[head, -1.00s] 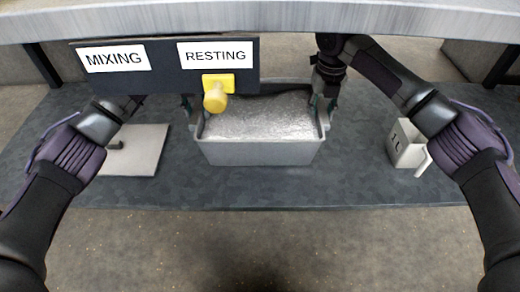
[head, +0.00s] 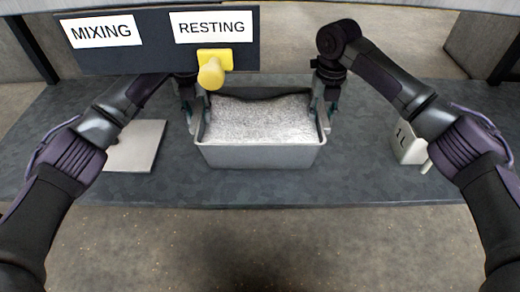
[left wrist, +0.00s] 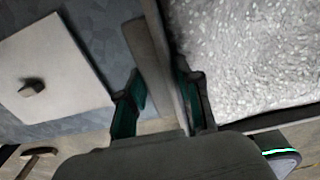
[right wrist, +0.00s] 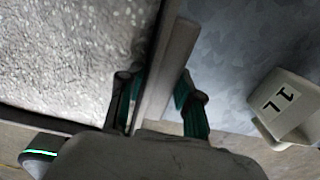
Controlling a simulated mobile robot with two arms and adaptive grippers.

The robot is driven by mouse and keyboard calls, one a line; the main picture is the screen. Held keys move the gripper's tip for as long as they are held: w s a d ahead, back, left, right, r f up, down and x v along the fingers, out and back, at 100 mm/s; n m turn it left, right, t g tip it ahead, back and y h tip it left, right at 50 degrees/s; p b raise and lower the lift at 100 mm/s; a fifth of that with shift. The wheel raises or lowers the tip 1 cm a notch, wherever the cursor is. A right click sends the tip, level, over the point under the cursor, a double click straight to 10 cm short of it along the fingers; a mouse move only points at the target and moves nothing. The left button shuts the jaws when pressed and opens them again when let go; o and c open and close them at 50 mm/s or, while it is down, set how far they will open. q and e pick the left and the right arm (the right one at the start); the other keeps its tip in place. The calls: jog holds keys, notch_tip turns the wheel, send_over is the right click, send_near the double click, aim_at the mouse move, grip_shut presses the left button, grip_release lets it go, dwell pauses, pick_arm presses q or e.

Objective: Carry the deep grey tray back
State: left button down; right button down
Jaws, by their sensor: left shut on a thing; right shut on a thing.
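The deep grey tray (head: 260,157) sits over the middle of the dark counter and is filled with pale, grainy stuff (head: 260,115). Whether its base touches the counter is hard to tell. My left gripper (head: 190,118) is shut on its left side; in the left wrist view my fingers (left wrist: 160,105) straddle the tray's edge and side bar (left wrist: 148,65). My right gripper (head: 325,115) is shut on its right side; in the right wrist view my fingers (right wrist: 157,105) straddle the edge and side bar (right wrist: 172,60) there.
A pale flat lid (head: 138,148) with a small knob (left wrist: 32,87) lies left of the tray. A white 1 L jug (head: 411,146) stands right. A dark panel (head: 155,57) reading MIXING and RESTING, with a yellow knob (head: 211,73), hangs at upper left.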

pick_arm(q)
jog(key=shift+f+b, duration=0.6)
jog(key=shift+b, duration=0.05)
pick_arm(e)
jog(key=shift+f, duration=0.55)
pick_arm(q)
jog(key=c, duration=1.2)
grip_release()
jog(key=shift+f, duration=0.3)
pick_arm(e)
jog(key=c, duration=1.2)
grip_release()
jog(key=shift+d+f, duration=0.1)
jog(key=shift+f, duration=0.2)
pick_arm(q)
jog(key=shift+o, duration=1.1)
jog(key=shift+r, duration=0.2)
pick_arm(e)
jog(key=shift+o, duration=1.1)
jog(key=shift+r, duration=0.2)
pick_arm(q)
jog(key=shift+o, duration=1)
pick_arm(e)
jog(key=shift+o, duration=1)
jog(key=shift+r, duration=0.1)
pick_arm(q)
notch_tip(320, 180, up, 12)
pick_arm(e)
notch_tip(320, 180, up, 12)
